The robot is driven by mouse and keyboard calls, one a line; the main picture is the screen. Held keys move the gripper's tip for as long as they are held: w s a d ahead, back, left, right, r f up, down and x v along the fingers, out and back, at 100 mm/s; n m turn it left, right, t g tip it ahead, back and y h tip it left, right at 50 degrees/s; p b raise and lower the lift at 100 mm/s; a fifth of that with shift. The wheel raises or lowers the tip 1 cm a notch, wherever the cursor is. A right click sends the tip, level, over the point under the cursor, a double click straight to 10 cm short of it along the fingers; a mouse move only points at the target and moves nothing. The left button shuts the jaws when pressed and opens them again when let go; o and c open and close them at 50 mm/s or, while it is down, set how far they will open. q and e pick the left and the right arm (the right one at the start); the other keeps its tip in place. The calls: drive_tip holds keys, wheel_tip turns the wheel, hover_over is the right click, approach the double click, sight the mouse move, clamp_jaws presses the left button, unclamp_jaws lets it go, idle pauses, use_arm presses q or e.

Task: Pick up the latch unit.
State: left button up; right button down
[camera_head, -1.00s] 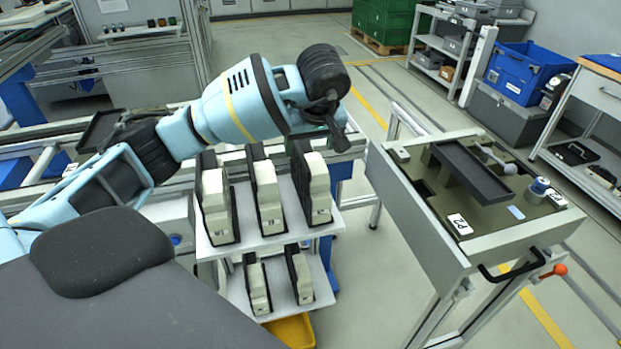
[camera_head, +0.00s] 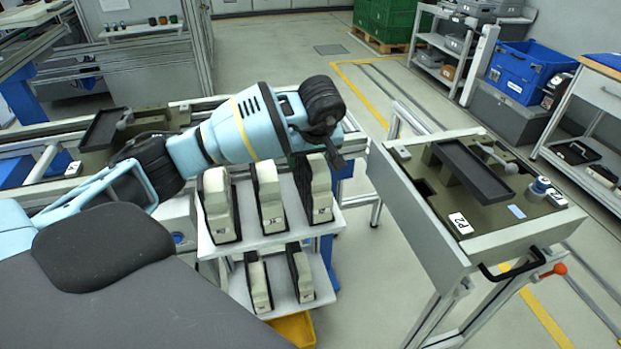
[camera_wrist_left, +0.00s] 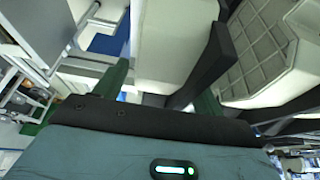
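The latch units appear to be the cream blocks with black back plates on a two-level white rack in the head view. The upper shelf holds a left unit (camera_head: 218,205), a middle unit (camera_head: 268,198) and a right unit (camera_head: 319,190). My left gripper (camera_head: 335,157) is at the upper end of the right unit; the wrist partly hides the units' tops. In the left wrist view its two green fingers (camera_wrist_left: 163,88) stand apart, with a cream unit (camera_wrist_left: 172,45) and its black plate (camera_wrist_left: 213,62) beyond and between them. Contact cannot be told. My right gripper is not in view.
Two more units (camera_head: 259,285) stand on the lower shelf. A bench (camera_head: 425,222) with a dark tray (camera_head: 472,170) stands to the right, with clear floor between it and the rack. A yellow bin (camera_head: 293,330) is under the rack.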

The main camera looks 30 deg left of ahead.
use_arm(q)
clamp_jaws()
drive_tip(key=shift+r, duration=0.1)
